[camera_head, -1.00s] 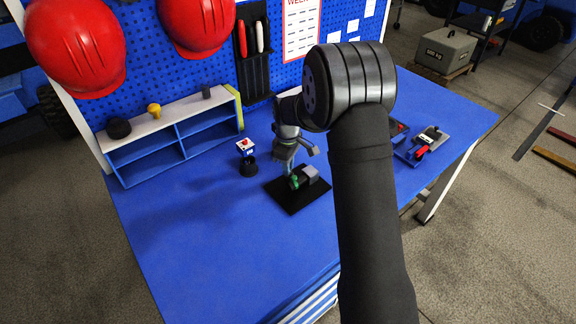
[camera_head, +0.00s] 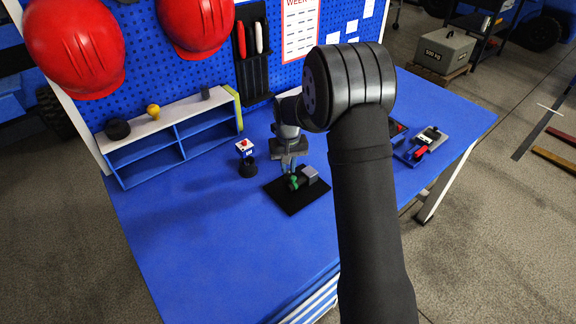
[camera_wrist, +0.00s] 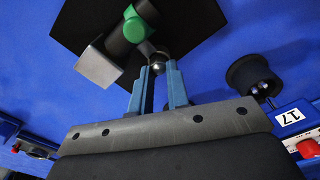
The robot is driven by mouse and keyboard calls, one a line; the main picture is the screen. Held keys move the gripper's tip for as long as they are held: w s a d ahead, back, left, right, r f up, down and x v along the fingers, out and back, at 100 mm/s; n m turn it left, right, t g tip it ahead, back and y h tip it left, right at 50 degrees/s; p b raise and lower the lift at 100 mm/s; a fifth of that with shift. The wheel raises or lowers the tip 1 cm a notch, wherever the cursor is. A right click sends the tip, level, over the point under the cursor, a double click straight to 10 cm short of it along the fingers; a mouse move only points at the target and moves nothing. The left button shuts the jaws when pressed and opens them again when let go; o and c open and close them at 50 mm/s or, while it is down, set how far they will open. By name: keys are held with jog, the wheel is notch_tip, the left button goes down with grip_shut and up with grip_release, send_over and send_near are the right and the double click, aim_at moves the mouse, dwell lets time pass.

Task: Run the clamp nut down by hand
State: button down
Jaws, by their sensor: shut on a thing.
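A black base plate (camera_head: 290,204) lies on the blue bench and carries a grey block (camera_head: 311,174) and a green clamp collar (camera_head: 294,182). In the wrist view the green collar (camera_wrist: 134,26) sits around a dark bar, beside the grey block (camera_wrist: 98,66). A small shiny metal piece, seemingly the clamp nut (camera_wrist: 158,67), shows at the collar's near side. My gripper (camera_wrist: 160,72) has its two blue-grey fingertips closed on either side of it. In the head view my gripper (camera_head: 289,170) is over the plate's back left part; its fingertip contact is too small to see there.
A black round cup (camera_head: 248,169) and a small box with a red button (camera_head: 245,147) stand left of the plate. A blue shelf (camera_head: 170,140) stands behind. A tray with red and black parts (camera_head: 424,146) is at the right. The bench front left is clear.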

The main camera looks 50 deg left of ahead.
jog(key=m, duration=0.6)
jog(key=shift+w+d, duration=0.1)
jog(key=shift+m, duration=0.4)
jog(key=c, duration=1.6)
grip_release()
jog(key=shift+c, duration=0.2)
notch_tip(320, 180, up, 17)
jog(key=shift+r, duration=0.2)
jog(key=shift+f, duration=0.1)
notch_tip(320, 180, down, 17)
jog(key=shift+f, duration=0.1)
